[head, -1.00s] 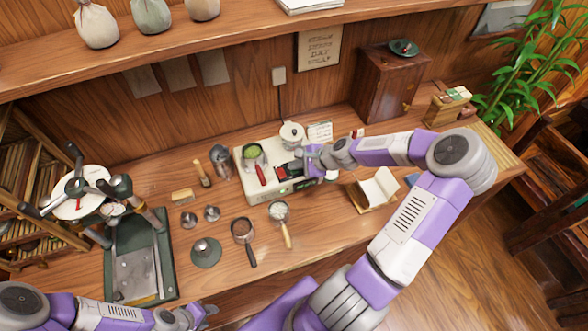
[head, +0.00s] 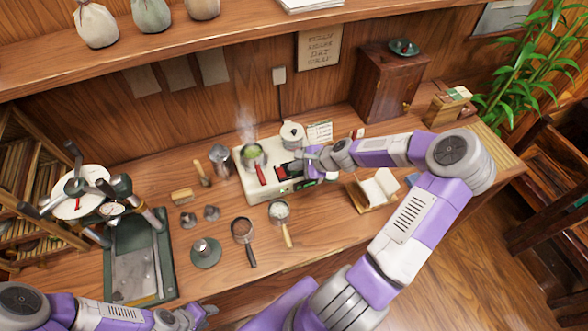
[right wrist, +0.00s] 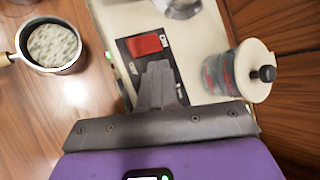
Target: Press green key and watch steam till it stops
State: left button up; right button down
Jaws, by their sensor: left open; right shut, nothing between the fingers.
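The cream steamer (head: 243,184) stands on the counter, with a cup of green stuff (head: 251,151) on its left side. White steam (head: 246,122) rises above that cup. A small green spot (head: 284,191) shows on the steamer's front edge; I cannot tell if it is the key or a lamp. A red key (right wrist: 145,45) sits on a dark panel in the right wrist view. My right gripper (head: 307,156) is shut and empty over the panel; its fingertips (right wrist: 158,68) are just beside the red key. My left gripper (head: 203,312) is open and empty at the counter's front edge.
A white-lidded jar (right wrist: 240,75) stands beside the panel. Two handled pans, one dark (head: 242,229) and one pale (head: 279,211), lie in front of the steamer. A green press (head: 138,265) stands at left. A wooden cabinet (head: 385,85) is behind at right.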

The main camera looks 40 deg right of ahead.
dwell(0.4)
jog(key=shift+r+p, duration=0.8)
jog(key=shift+p, duration=0.25)
notch_tip(320, 180, up, 5)
jog(key=p, duration=0.5)
dwell(0.5)
